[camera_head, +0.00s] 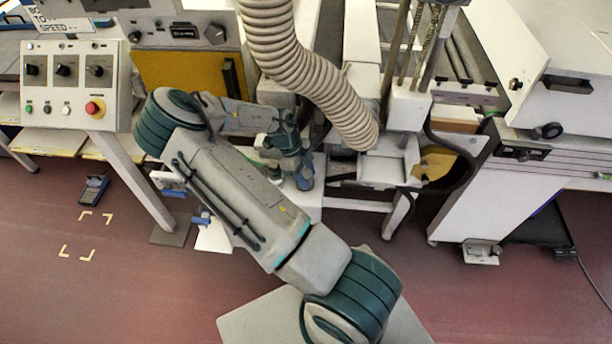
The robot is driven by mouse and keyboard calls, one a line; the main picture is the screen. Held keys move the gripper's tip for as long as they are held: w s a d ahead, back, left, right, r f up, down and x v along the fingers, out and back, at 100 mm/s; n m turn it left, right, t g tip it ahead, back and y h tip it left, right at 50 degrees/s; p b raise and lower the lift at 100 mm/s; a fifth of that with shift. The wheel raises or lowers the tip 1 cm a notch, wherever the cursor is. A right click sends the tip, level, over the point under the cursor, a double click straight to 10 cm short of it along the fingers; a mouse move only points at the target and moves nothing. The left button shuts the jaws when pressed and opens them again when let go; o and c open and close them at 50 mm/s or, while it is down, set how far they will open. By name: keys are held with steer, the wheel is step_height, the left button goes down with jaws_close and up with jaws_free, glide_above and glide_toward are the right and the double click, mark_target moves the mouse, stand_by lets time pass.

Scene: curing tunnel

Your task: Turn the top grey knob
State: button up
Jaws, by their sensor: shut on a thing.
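My arm reaches up from the bottom, bends at the upper left and comes back right to the machine in the middle. My gripper (304,182) is at the blue-grey end of the arm, low in front of the machine, left of the hose's lower end. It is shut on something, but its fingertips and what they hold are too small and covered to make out. I cannot pick out the top grey knob for certain. A dark grey round knob (215,34) shows on the upper panel, well away from my gripper.
A ribbed beige hose (310,70) hangs down close to the right of my wrist. A control box (75,85) with black selectors and a red button stands at left. A white cabinet (510,190) stands at right. A dark blue device (93,190) lies on the open red floor.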

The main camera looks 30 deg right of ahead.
steer(key=shift+a+f+m+g+y+b, duration=0.15)
steer(key=shift+m+y+b, duration=0.25)
steer(key=shift+m, duration=0.65)
steer(key=shift+d+r+m+g+y+b, duration=0.15)
steer(key=shift+m+y+b, duration=0.25)
steer(key=shift+m, duration=0.65)
steer(key=shift+a+f, duration=0.1)
steer(key=o, duration=1)
steer(key=shift+c, duration=0.2)
